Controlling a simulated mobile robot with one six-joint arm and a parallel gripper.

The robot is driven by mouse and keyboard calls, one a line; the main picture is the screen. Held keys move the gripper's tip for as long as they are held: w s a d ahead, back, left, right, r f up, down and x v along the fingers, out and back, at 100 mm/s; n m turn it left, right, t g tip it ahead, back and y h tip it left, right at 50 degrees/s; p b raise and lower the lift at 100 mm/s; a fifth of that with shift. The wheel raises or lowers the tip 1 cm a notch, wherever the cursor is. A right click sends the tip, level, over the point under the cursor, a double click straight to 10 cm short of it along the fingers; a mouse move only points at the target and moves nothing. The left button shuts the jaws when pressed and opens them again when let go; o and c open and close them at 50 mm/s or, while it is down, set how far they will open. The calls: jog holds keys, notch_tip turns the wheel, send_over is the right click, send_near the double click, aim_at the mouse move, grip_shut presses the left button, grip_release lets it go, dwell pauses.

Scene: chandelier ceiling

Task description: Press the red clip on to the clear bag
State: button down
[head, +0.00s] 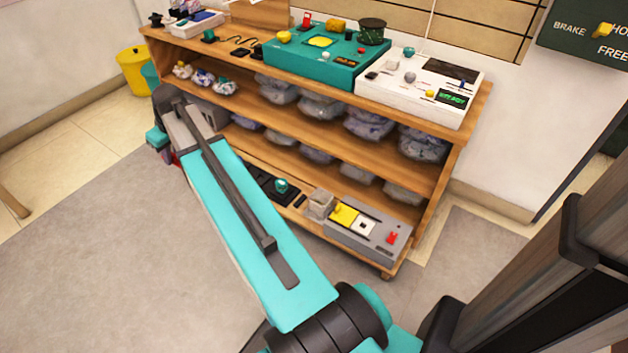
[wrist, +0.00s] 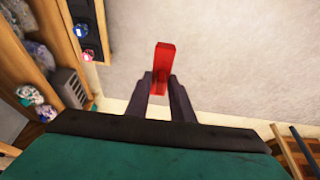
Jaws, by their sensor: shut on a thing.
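My gripper (wrist: 160,88) is shut on a red clip (wrist: 162,68), which stands up between the two dark fingers in the wrist view. In the head view my arm hides most of the gripper, and only a bit of red (head: 176,159) shows at its far end. Several clear bags with bluish contents lie on the wooden shelf unit, such as a large one (head: 369,124) on the middle shelf. Small bags (head: 203,77) sit at its left end and show in the wrist view (wrist: 29,95). I cannot tell which bag is meant. The clip touches no bag.
The shelf unit's top (head: 475,110) holds a teal console (head: 313,70) and a white console (head: 405,90). A grey box with a yellow part (head: 368,228) is on the bottom shelf. A yellow bin (head: 135,72) stands at left. Grey floor (head: 80,230) is clear.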

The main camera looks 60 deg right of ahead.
jog(key=s+d+f, duration=0.3)
jog(key=d+f, duration=0.1)
jog(key=d, duration=0.2)
jog(key=s+d+f, duration=0.3)
jog(key=d, duration=0.4)
jog(key=s+d+f+b, duration=0.1)
jog(key=s+d+f, duration=0.8)
jog(key=s+d, duration=0.2)
jog(key=s+d+f+b, duration=0.1)
jog(key=s+d+f, duration=0.8)
jog(key=s+d, duration=0.3)
jog(key=shift+s+m, duration=0.3)
jog(key=shift+s, duration=0.9)
jog(key=shift+f, duration=0.15)
jog(key=shift+f+b, duration=1.55)
jog(key=shift+f, duration=1.05)
jog(key=shift+s, duration=0.1)
jog(key=shift+f, duration=0.75)
